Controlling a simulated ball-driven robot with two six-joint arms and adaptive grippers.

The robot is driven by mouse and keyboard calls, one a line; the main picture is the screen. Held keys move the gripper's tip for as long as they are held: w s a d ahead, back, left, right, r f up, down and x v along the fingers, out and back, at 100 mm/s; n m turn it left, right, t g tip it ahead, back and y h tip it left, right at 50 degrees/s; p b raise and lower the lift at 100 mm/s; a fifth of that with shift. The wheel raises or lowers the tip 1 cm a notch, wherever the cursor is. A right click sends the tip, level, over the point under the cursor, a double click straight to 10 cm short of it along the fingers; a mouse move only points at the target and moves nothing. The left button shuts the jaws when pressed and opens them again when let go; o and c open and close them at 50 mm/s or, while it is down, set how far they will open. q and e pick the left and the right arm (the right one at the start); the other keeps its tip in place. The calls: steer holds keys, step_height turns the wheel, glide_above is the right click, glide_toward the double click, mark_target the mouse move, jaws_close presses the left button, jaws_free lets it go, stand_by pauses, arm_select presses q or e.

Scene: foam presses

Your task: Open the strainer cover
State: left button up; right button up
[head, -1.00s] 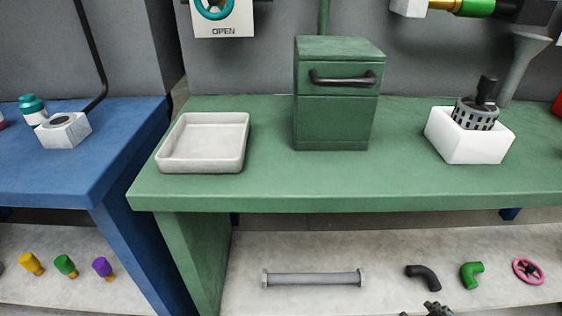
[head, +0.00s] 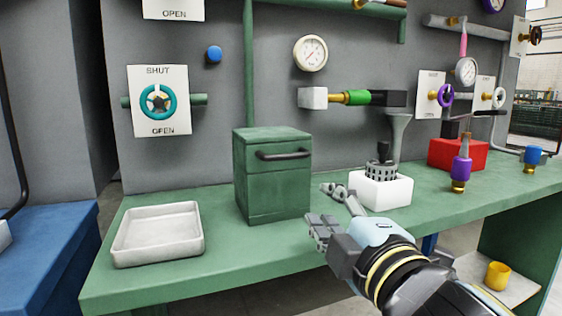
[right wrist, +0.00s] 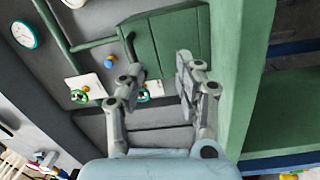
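A green box (head: 272,178) stands on the green bench, with a dark bar handle (head: 283,154) across the front of its upper section. A seam runs under that section, and the top looks closed. My right gripper (head: 328,208) is open and empty, to the right of the box and in front of it, apart from the handle. In the right wrist view the open fingers (right wrist: 158,82) point toward the green box (right wrist: 170,40), with the dark handle (right wrist: 131,48) near the left finger. My left gripper is not in view.
A white tray (head: 158,234) sits left of the box. A white holder (head: 386,193) with a dark perforated basket (head: 381,171) stands behind my right gripper. A red box (head: 457,154) and a purple-topped part (head: 461,170) are farther right. Pipes and valves line the wall.

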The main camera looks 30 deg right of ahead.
mark_target(287, 157)
steer(key=w+r+n, duration=0.1)
steer(key=w, duration=0.2)
steer(key=w+r+n+t+p, duration=0.1)
steer(key=w+r, duration=0.1)
steer(key=w, duration=0.2)
steer(key=w+r+n+t+y+p, duration=0.1)
steer(key=w+r, duration=0.1)
steer(key=w, duration=0.1)
steer(key=shift+w+d+r, duration=0.15)
steer(key=shift+w+d, duration=0.05)
steer(key=shift+w, duration=0.15)
steer(key=shift+c, duration=0.2)
jaws_close()
